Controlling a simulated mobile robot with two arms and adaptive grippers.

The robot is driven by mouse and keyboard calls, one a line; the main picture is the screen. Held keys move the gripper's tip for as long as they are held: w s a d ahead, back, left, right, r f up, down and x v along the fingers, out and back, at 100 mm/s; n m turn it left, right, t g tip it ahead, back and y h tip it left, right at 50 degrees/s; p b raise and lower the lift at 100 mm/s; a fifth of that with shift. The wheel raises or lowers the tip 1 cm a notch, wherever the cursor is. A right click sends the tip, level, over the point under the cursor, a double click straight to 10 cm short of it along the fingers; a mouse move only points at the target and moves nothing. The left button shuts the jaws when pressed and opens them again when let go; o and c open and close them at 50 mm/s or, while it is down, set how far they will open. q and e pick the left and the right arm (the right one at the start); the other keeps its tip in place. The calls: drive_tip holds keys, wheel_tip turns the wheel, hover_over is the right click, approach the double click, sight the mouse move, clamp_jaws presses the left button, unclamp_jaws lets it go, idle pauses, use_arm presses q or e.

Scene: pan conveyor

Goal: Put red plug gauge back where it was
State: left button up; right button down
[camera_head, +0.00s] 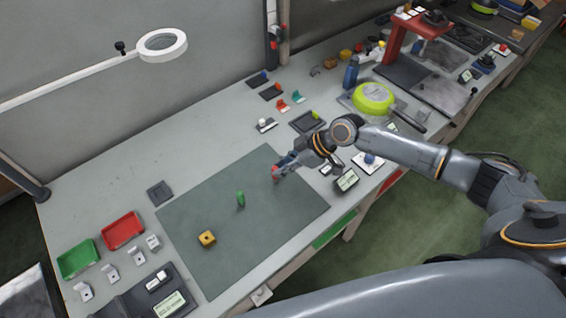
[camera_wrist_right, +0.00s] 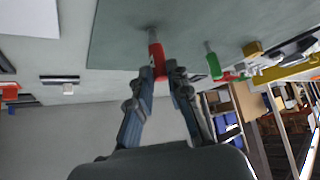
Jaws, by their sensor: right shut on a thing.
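My right gripper (camera_head: 281,169) is shut on the red plug gauge (camera_head: 275,174) over the right part of the dark green mat (camera_head: 200,222). In the right wrist view the fingertips (camera_wrist_right: 163,75) close around the red handle (camera_wrist_right: 156,52), and a grey pin sticks out toward the mat. I cannot tell whether the pin touches the mat. A green plug gauge (camera_head: 241,199) stands upright near the mat's middle, apart from the gripper. A yellow block with a hole (camera_head: 207,238) sits on the mat's lower left part. My left gripper is not in view.
A red tray (camera_head: 122,231) and a green tray (camera_head: 78,259) lie at the left, by several small white brackets. A small black display (camera_head: 346,180) stands right of the mat. A lime-green pan (camera_head: 373,97) lies farther right. A ring lamp (camera_head: 161,44) hangs above the back left.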

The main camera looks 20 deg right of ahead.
drive_tip(key=shift+f, duration=0.15)
drive_tip(key=shift+f+b, duration=0.15)
drive_tip(key=shift+b, duration=0.15)
drive_tip(key=c, duration=1.3)
unclamp_jaws()
drive_tip(key=shift+r+p, duration=0.3)
drive_tip(key=shift+r, duration=0.05)
drive_tip(key=shift+s+d+r, duration=0.1)
drive_tip(key=shift+d+r, duration=0.05)
drive_tip(key=shift+d, duration=0.15)
drive_tip(key=b+v, duration=0.3)
drive_tip(key=v, duration=0.8)
drive_tip(key=shift+r+b, duration=0.15)
drive_tip(key=shift+b, duration=0.2)
